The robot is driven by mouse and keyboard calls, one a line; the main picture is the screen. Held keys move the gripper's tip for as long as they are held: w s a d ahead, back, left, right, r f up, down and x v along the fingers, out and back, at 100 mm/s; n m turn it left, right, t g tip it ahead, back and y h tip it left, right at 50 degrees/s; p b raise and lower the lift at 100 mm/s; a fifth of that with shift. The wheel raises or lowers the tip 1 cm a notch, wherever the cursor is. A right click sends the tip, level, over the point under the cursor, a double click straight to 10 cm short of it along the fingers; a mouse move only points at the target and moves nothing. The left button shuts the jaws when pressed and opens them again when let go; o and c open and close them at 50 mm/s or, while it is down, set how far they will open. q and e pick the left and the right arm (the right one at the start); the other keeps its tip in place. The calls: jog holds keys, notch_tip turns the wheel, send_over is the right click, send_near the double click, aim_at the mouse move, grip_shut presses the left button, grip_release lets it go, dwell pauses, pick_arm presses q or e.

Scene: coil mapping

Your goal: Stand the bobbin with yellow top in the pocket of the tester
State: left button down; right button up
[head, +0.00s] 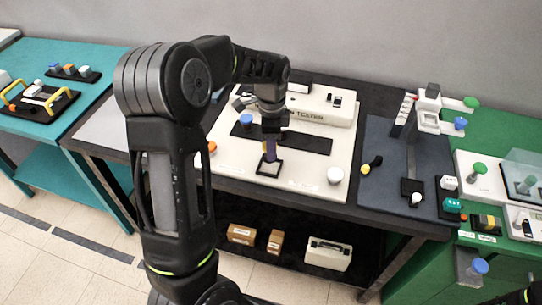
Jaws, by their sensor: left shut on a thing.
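My left gripper (271,131) reaches down over the white tester board (310,184) and is shut on an upright thing with a purple body (270,149). The gripper hides the top of this thing, so I cannot see its colour. Its lower end is at the black square-framed pocket (268,168); I cannot tell whether it is inside or just above. A small black piece with a yellow end (366,169) lies on the dark mat to the right.
The tester housing (320,106) is behind. A stand (412,150) rises on the dark mat. Boxes (328,254) sit on the lower shelf.

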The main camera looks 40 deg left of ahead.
pick_arm(q)
jog(key=shift+f, duration=0.45)
notch_tip(320, 180, down, 3)
jog(key=shift+f+p, duration=0.15)
jog(key=shift+p, duration=0.2)
jog(key=shift+f, duration=0.2)
jog(key=shift+f, duration=0.2)
jog(key=c, duration=0.9)
grip_release()
jog(key=shift+r, duration=0.15)
